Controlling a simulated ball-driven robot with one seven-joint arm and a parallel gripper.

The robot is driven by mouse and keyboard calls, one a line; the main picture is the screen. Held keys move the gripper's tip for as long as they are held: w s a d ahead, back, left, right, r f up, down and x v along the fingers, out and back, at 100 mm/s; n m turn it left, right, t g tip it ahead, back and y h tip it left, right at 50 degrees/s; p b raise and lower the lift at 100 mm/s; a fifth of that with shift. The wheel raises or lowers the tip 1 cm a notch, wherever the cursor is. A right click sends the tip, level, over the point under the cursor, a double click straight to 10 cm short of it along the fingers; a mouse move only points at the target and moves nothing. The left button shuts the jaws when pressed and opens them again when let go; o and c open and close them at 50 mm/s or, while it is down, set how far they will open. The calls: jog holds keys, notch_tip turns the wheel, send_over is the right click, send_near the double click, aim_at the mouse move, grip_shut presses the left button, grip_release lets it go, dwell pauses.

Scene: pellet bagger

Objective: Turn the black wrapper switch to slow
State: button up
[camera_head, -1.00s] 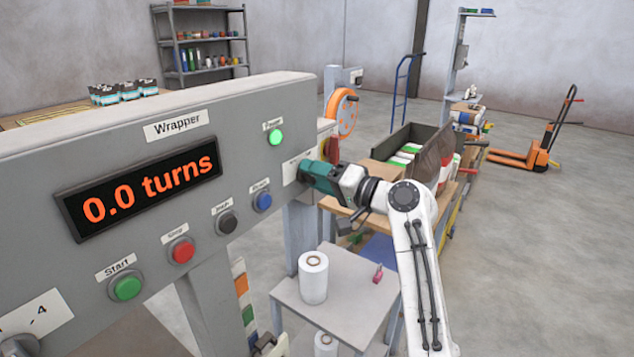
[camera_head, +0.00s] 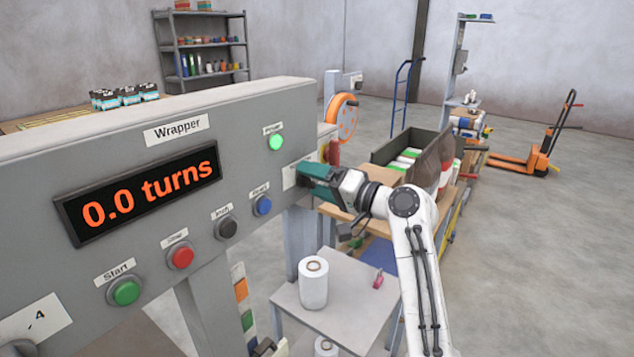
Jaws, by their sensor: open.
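The grey wrapper panel (camera_head: 240,115) fills the left side of the head view. My gripper (camera_head: 305,176) is at the panel's right end, in front of a white label plate (camera_head: 289,178). Its teal body hides most of that plate and whatever is mounted there, so the slow setting and the switch's position cannot be read. The jaws are open, but the fingertips are hard to make out. Whether they touch the switch cannot be told. A black round control (camera_head: 227,227) sits on the panel between the red stop button (camera_head: 180,256) and the blue button (camera_head: 262,205).
The display (camera_head: 140,194) reads 0.0 turns. A green lamp (camera_head: 275,142) and a green start button (camera_head: 125,292) are on the panel. A low table (camera_head: 345,310) with a white roll (camera_head: 313,283) stands below my arm. Open floor lies at right.

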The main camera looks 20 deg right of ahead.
jog(key=v, duration=1)
jog(key=shift+s+d+b, duration=0.2)
jog(key=shift+s+b, duration=0.1)
jog(key=shift+b, duration=0.15)
jog(key=shift+f, duration=0.1)
jog(key=s+a+f+n+g+h+p, duration=0.1)
jog(key=s+f+g+h, duration=0.1)
jog(key=s+f, duration=0.55)
jog(key=s+f+g+h, duration=0.2)
jog(key=s+f+g, duration=0.15)
jog(key=f, duration=0.65)
jog(key=s+a+f+n+g+h+p, duration=0.1)
jog(key=s+f+g+h, duration=0.1)
jog(key=s+f, duration=0.5)
jog(key=s+d+f+n+g+h, duration=0.1)
jog(key=s+f+g+h, duration=0.1)
jog(key=s, duration=0.9)
jog(key=s+d+f+n+g+h, duration=0.1)
jog(key=s+d+f+g+h, duration=0.1)
jog(key=s+f+g, duration=0.2)
jog(key=s+f, duration=0.3)
jog(key=s, duration=0.5)
jog(key=shift+s+f+h+p, duration=0.15)
jog(key=shift+f+h+p, duration=0.05)
jog(key=shift+h+p, duration=0.2)
